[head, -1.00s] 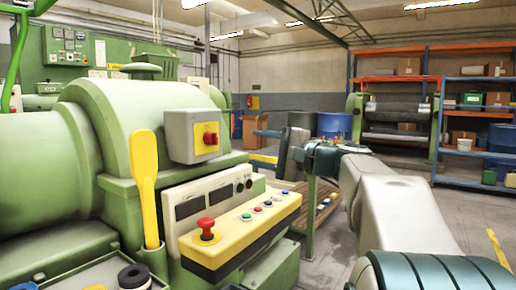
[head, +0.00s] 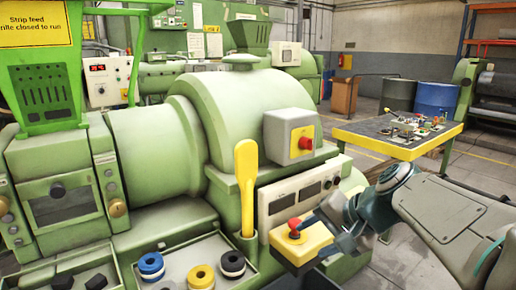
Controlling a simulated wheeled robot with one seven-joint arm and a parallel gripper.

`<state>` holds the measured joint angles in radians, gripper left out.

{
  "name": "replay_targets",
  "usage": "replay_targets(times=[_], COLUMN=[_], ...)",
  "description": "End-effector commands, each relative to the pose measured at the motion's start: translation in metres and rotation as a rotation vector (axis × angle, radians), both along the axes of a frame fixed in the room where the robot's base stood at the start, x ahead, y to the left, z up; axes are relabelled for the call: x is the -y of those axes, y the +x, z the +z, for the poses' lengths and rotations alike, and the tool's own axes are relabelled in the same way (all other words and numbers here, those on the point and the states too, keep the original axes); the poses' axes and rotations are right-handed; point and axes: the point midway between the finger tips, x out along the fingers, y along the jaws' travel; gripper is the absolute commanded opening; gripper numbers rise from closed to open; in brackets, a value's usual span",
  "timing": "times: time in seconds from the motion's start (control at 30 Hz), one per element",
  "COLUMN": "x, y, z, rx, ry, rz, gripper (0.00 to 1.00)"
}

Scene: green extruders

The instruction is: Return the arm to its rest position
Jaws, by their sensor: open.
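My arm (head: 440,215) reaches in from the right edge of the head view, pale with dark teal joints. My gripper (head: 318,236) is at its left end, in front of the yellow control panel of the green extruder. Its dark fingers are apart and I see nothing between them. It overlaps the right part of the panel in the picture, and I cannot tell if it touches it. The red mushroom button (head: 294,228) on the panel shows just left of the fingers.
The green extruder (head: 240,110) fills the left and middle. A yellow paddle (head: 246,185) stands upright on it. A tray (head: 200,248) with blue, yellow and black rings lies in front. A yellow-edged table (head: 400,150) with small parts stands behind my arm. Open floor (head: 485,165) shows at right.

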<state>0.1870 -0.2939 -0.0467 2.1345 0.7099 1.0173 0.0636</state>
Motion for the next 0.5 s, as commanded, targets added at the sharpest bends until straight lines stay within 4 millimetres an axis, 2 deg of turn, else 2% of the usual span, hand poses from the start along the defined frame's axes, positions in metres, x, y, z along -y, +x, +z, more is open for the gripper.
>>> replay_targets(times=[0.03,0.3,0.5], x=[-0.003,0.01,0.024], y=[-0.016,-0.091,-0.118], z=[0.01,-0.001,-0.004], rx=[-0.021,-0.091,-0.101], ry=[-0.072,-0.477,-0.662], rz=[0.046,0.301,0.433], gripper=[0.51,0.51,0.51])
